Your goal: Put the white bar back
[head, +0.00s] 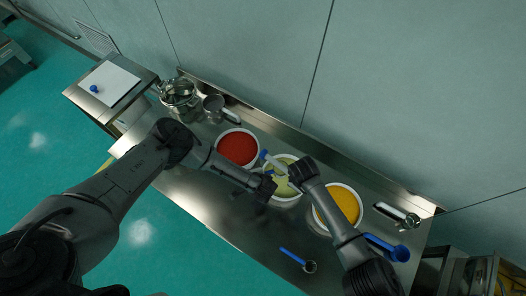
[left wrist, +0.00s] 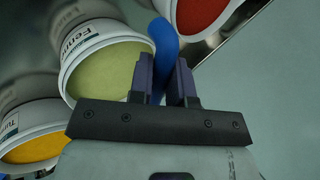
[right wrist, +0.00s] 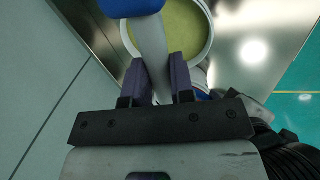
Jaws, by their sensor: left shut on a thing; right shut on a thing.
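The white bar (right wrist: 154,45) has a blue end (right wrist: 138,8) at the top of the right wrist view. My right gripper (right wrist: 164,75) is shut on it, above the middle bowl of yellow-green powder (right wrist: 180,35). In the head view the white bar (head: 275,161) slants over that bowl (head: 280,198), beside my right gripper (head: 290,174). My left gripper (head: 268,182) is close by over the same bowl. In the left wrist view, my left gripper (left wrist: 161,75) is shut on a blue, rod-like piece (left wrist: 164,40). I cannot tell whether that piece belongs to the bar.
A red-powder bowl (head: 237,147) and a yellow-powder bowl (head: 340,206) flank the middle one. Pots (head: 180,97) stand at the back left. A blue-handled scoop (head: 296,258) lies near the front edge. A blue tool (head: 385,247) lies at the right. The counter's left front is clear.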

